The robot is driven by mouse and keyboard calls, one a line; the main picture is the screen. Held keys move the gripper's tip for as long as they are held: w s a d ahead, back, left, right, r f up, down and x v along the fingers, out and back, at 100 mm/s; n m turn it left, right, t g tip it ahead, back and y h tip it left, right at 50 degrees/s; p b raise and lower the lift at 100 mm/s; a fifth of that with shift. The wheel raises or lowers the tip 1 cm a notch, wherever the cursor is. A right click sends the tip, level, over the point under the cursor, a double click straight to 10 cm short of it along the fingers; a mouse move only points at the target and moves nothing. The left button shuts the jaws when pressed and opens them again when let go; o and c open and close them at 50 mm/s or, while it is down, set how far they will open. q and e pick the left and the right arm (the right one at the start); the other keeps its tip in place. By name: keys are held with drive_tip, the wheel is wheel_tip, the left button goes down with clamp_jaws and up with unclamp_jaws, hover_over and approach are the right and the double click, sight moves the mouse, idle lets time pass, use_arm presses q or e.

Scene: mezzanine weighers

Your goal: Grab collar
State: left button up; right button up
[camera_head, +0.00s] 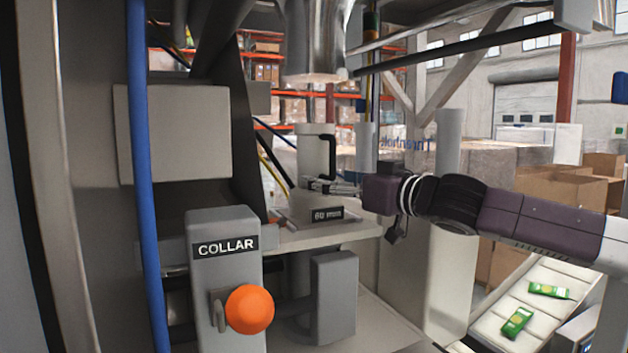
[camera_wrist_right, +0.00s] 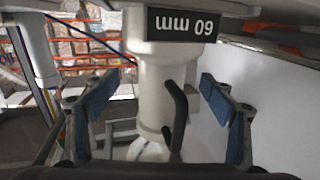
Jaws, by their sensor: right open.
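A pale cylindrical collar (camera_head: 309,158) with a black handle (camera_head: 331,150) stands upright on a ledge, above a plate marked "60 mm" (camera_head: 328,214). My right gripper (camera_head: 325,187) reaches in from the right at its lower part. In the right wrist view the collar (camera_wrist_right: 155,90) and its handle (camera_wrist_right: 178,115) lie between the two blue-padded fingers of my right gripper (camera_wrist_right: 157,85). The fingers are open, with gaps on both sides. My left gripper is not in view.
A grey box labelled "COLLAR" (camera_head: 224,275) with an orange knob (camera_head: 249,309) stands in front, left of the ledge. A metal spout (camera_head: 316,45) hangs above the collar. A blue pipe (camera_head: 147,180) runs down the left. Green packets (camera_head: 517,322) lie on a conveyor at lower right.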

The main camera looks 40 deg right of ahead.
sight(315, 176)
drive_tip(key=w+p, duration=0.3)
drive_tip(key=w, duration=0.1)
drive_tip(key=shift+w+r, duration=0.15)
drive_tip(key=shift+w+f, duration=0.2)
drive_tip(key=shift+w, duration=0.3)
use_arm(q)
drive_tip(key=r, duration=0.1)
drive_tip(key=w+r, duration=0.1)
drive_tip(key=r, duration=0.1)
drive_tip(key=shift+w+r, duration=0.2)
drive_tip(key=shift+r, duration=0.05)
use_arm(e)
drive_tip(key=shift+s, duration=0.1)
drive_tip(key=shift+c, duration=1)
drive_tip(key=c, duration=1.5)
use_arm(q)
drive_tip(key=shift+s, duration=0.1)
use_arm(e)
drive_tip(key=shift+r, duration=0.15)
